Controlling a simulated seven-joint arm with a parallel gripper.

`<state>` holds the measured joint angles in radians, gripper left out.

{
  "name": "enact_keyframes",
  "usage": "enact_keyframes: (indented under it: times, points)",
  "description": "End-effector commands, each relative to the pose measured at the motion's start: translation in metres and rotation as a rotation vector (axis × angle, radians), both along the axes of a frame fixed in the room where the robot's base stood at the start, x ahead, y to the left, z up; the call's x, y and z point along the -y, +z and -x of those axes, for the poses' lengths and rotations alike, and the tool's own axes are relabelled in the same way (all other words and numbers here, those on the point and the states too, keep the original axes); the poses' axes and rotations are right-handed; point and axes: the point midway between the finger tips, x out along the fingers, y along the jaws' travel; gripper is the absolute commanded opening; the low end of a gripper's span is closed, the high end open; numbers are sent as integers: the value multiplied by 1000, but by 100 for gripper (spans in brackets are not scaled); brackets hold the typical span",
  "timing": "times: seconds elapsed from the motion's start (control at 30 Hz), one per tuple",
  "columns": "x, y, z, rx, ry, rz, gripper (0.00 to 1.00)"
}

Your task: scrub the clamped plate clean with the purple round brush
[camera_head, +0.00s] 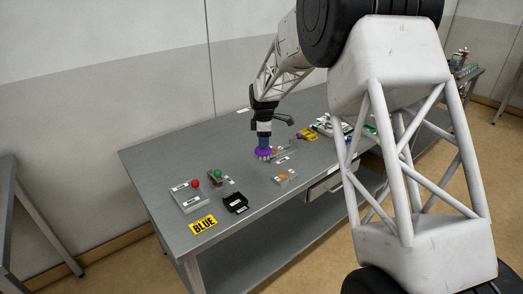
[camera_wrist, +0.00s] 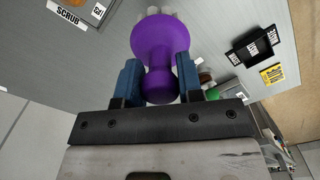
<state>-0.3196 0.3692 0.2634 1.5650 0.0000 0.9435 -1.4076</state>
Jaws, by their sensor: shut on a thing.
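My gripper (camera_head: 264,142) is shut on the purple round brush (camera_head: 264,152), its bristles pointing down close over the grey bench. In the wrist view, the blue fingers of my gripper (camera_wrist: 158,78) hold the handle of the purple brush (camera_wrist: 165,38), and pale bristles show beyond its head. A small grey piece with an orange-brown patch (camera_head: 286,177) lies in front and to the right of the brush.
A SCRUB label (camera_wrist: 68,16) shows in the wrist view. Several items crowd the right, partly behind my arm.

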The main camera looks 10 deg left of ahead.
Motion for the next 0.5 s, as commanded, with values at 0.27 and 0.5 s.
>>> enact_keyframes:
  times: [0.27, 0.5]
  points:
    - [5, 12, -51, 0, 0, 0, 15]
    - [11, 19, -84, 0, -1, 0, 15]
